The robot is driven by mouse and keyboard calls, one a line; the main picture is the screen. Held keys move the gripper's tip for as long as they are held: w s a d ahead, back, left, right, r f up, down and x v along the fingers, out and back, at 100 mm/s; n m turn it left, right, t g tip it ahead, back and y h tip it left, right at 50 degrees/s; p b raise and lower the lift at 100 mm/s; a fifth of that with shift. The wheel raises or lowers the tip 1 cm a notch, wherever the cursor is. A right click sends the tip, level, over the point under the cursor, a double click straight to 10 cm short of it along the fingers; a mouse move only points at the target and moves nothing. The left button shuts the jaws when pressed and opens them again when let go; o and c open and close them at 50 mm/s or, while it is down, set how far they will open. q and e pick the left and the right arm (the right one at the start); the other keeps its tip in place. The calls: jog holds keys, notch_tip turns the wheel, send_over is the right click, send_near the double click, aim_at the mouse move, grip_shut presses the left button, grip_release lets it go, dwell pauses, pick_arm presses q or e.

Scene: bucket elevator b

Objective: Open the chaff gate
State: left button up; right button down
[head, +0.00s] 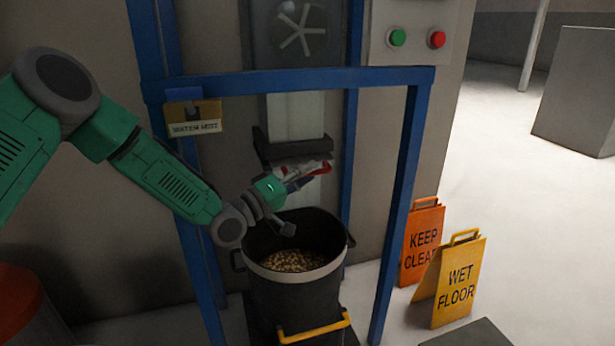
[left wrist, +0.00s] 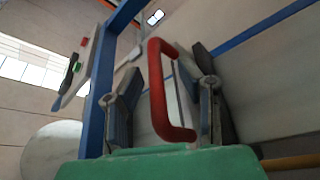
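My left gripper (head: 296,204) is in front of the chute, just above the dark bucket (head: 297,296). In the left wrist view its two fingers (left wrist: 168,85) are spread apart. A red U-shaped handle (left wrist: 158,95) shows between them, with a gap to each finger. In the head view a small part of the red handle (head: 322,168) shows beside a pale plate under the dark chute ledge (head: 290,148); the gripper partly hides it. I cannot tell whether the fingers touch the handle. My right gripper is in neither view.
A blue frame (head: 300,80) surrounds the chute. The bucket holds grain (head: 294,261) and has a yellow handle (head: 316,328). A panel has a green button (head: 397,37) and a red button (head: 437,39). Orange (head: 421,240) and yellow (head: 460,280) floor signs stand right.

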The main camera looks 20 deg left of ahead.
pick_arm(q)
grip_shut()
jog(key=s+d+p, duration=0.2)
jog(key=s+d, duration=0.5)
jog(key=s, duration=0.2)
jog(key=shift+d+f, duration=0.15)
jog(key=shift+d, duration=0.2)
jog(key=shift+c, duration=0.3)
grip_release()
jog(key=shift+o, duration=0.3)
jog(key=shift+a, duration=0.1)
